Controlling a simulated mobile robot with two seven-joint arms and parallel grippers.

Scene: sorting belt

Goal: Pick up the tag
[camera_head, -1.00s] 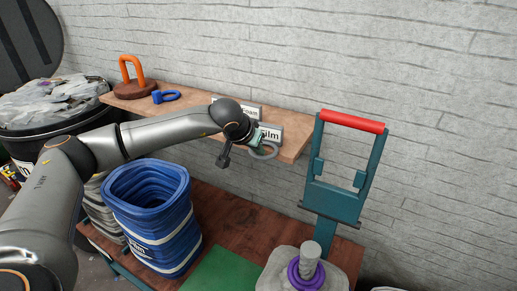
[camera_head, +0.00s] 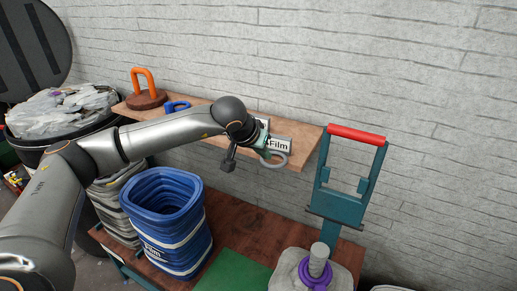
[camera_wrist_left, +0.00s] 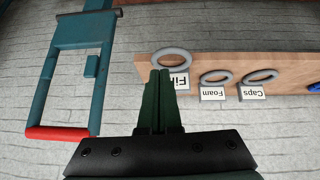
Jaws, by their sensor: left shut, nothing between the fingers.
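The Film tag, a white label (camera_head: 280,145) with a grey ring (camera_head: 275,160), is at the right end of the wooden shelf. My left gripper (camera_head: 262,143) is shut and empty, right beside this tag. In the left wrist view the dark green fingertips (camera_wrist_left: 159,76) cover part of the Film label (camera_wrist_left: 181,82), with its ring (camera_wrist_left: 172,58) just beyond them. I cannot tell whether they touch. The Foam tag (camera_wrist_left: 213,94) and Caps tag (camera_wrist_left: 253,93) stand farther along the shelf. My right gripper is not in view.
The wooden shelf (camera_head: 304,133) also bears an orange-handled brown weight (camera_head: 146,98) and a blue ring tag (camera_head: 178,106). A teal frame with a red handle (camera_head: 356,135) stands right of it. Below are a blue Film bag (camera_head: 172,235) and a grey lump with a purple ring (camera_head: 315,273).

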